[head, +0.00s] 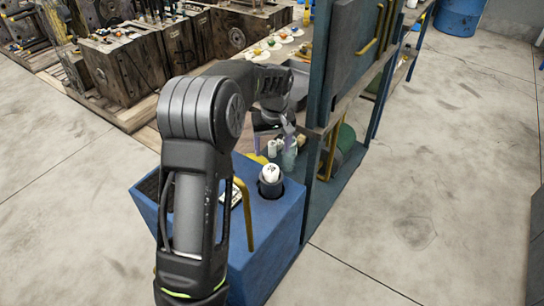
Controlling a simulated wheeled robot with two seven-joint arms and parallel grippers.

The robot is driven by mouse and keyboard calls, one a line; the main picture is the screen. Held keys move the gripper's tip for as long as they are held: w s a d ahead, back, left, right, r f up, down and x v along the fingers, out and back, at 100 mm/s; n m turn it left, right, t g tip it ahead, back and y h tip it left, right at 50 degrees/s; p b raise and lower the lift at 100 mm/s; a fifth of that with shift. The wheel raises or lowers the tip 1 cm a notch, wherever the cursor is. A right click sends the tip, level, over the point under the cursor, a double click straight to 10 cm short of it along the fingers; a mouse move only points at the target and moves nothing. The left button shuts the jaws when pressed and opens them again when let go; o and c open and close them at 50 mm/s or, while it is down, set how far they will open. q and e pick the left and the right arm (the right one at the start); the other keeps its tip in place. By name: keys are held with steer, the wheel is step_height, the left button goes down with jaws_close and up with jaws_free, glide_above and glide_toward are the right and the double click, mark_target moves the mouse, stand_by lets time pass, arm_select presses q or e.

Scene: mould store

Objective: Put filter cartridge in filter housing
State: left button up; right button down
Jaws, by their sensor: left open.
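A white, round-topped piece, which looks like the filter cartridge (270,172), stands upright in a dark round cup on the blue cabinet. This cup looks like the filter housing (270,189); how deep the white piece sits in it I cannot tell. My left gripper (285,138) is beyond and above them, at the shelf behind the cabinet. It is open, small in view and partly hidden by my arm. It is apart from the white piece. My right gripper is out of view.
Small pale green and white containers (289,159) stand close to my left gripper. A yellow bent rail (246,215) rises on the cabinet's front. A tall blue-grey panel (340,60) stands to the right. Wooden crates (125,70) fill the back left. The floor at right is clear.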

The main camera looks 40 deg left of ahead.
arm_select(q)
steer(key=shift+r, duration=0.35)
stand_by(0.6)
steer(key=s+d+f+m+h, duration=0.2)
steer(key=s+d+f, duration=0.3)
steer(key=d+f, duration=0.6)
steer(key=s+d+f+m+h, duration=0.1)
steer(key=s+d+f+m, duration=0.25)
steer(key=d+f, duration=0.7)
steer(key=s+d+f+m+h, duration=0.1)
steer(key=s+d+f, duration=0.2)
steer(key=s+d, duration=0.3)
steer(key=s+d+f+m+h, duration=0.1)
steer(key=s+d+f, duration=0.2)
steer(key=s+d, duration=0.4)
steer(key=s, duration=0.6)
steer(key=shift+f, duration=0.35)
steer(key=shift+c, duration=0.2)
